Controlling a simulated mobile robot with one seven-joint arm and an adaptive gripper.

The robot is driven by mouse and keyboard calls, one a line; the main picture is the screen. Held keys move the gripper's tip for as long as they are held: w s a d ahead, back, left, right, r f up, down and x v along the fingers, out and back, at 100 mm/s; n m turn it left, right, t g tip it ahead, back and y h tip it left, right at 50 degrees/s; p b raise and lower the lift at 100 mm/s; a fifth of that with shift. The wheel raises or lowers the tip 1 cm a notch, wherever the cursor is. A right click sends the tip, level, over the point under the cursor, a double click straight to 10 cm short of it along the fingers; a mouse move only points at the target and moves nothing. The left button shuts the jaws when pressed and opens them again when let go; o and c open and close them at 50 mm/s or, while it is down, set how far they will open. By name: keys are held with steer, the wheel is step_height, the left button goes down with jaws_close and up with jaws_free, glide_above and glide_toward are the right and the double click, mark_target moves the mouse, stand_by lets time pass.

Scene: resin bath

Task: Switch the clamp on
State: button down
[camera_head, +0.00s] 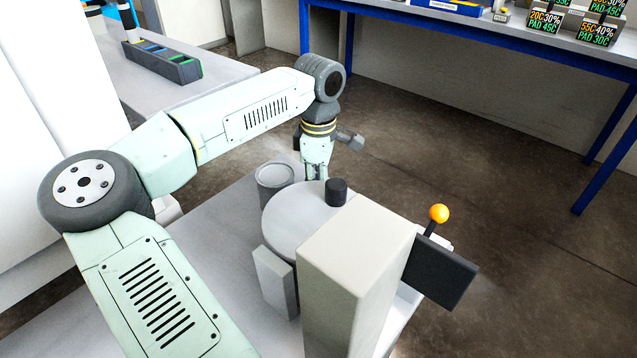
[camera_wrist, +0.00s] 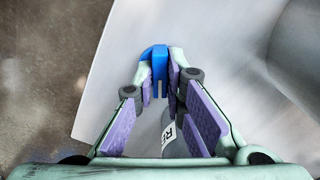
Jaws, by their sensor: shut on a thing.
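My gripper (camera_wrist: 162,76) is shut on a small blue piece (camera_wrist: 158,56) with a rounded top, held between its fingertips in the wrist view. Below it, between the fingers, is a grey cylindrical body (camera_wrist: 172,125) with a white label, partly hidden; its letters begin "RE". In the head view my gripper (camera_head: 317,172) points down just behind the round grey tub (camera_head: 292,222), and its fingertips and the blue piece cannot be made out. I cannot tell which part is the clamp. A lever with an orange ball (camera_head: 439,213) stands by a black panel (camera_head: 440,272).
A tall pale box (camera_head: 357,245) stands in front of the tub, with a black knob (camera_head: 336,192) near it. A grey cup (camera_head: 274,178) is beside the tub. A blue-framed bench (camera_head: 480,40) with labelled blocks is at the back. Floor between is clear.

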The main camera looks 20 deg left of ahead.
steer(key=c, duration=1.7)
jaws_free()
steer(key=shift+o, duration=0.2)
step_height(320, 180, up, 12)
